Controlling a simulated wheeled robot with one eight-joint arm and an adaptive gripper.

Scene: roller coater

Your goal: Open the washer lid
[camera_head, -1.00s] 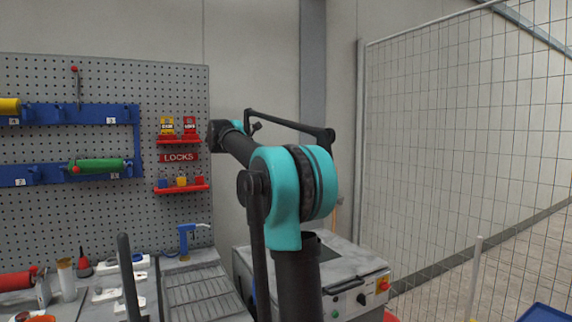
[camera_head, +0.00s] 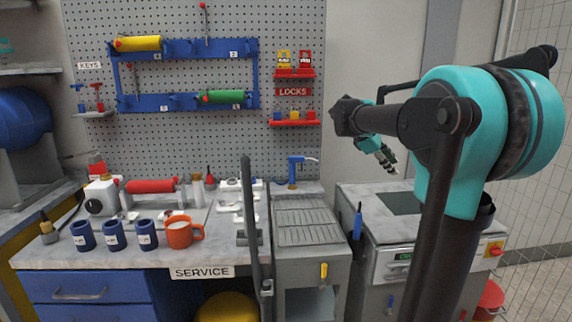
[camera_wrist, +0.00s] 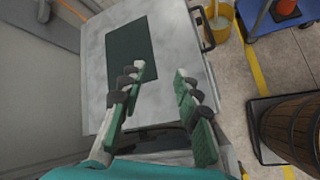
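The washer (camera_head: 365,238) is a grey box-shaped machine right of the service bench, partly hidden behind my arm. Its pale lid (camera_head: 362,197) lies flat and shut, with a dark panel in it. In the wrist view the lid (camera_wrist: 185,48) fills the middle, with the dark green panel (camera_wrist: 128,50) on it and a black handle (camera_wrist: 204,30) at its right edge. My gripper (camera_head: 388,160) is above the lid in the head view. In the wrist view my gripper (camera_wrist: 160,82) is open, its two green-and-grey fingers apart with nothing between them. The handle is beyond and right of the fingers.
A sink with a drainboard (camera_head: 305,222) and blue tap (camera_head: 292,170) adjoins the washer's left side. An orange mug (camera_head: 180,232) and blue cups stand on the bench. In the wrist view, a yellow bucket (camera_wrist: 220,22), blue cart (camera_wrist: 285,22) and wooden barrel (camera_wrist: 290,130) stand right of the washer.

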